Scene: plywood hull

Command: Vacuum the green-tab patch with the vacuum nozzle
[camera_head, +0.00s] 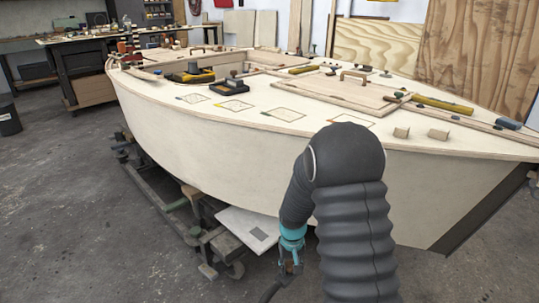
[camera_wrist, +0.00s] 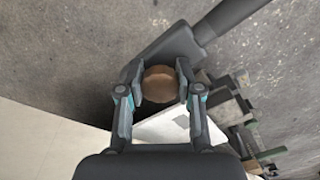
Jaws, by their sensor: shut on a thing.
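My gripper (camera_head: 290,266) hangs low beside the hull's near side, below the deck. In the wrist view, its fingers (camera_wrist: 160,88) are shut on a round brown knob. The knob sits on a dark grey tool with a tube, which looks like the vacuum nozzle (camera_wrist: 170,48); its dark end also shows below my gripper in the head view (camera_head: 270,291). Several square outlined patches lie in a row on the near deck: a left patch (camera_head: 193,98), a second (camera_head: 234,105), a third (camera_head: 284,114), and one partly behind my arm (camera_head: 353,120). Their tab colours are too small to tell surely.
The pale hull (camera_head: 200,130) stands on a dark cradle (camera_head: 165,205). A white board with a grey square (camera_head: 247,230) lies low beside my gripper. Yellow-black tools (camera_head: 193,75), wooden blocks (camera_head: 401,132) and a yellow-handled tool (camera_head: 443,105) lie on deck. Open floor lies left.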

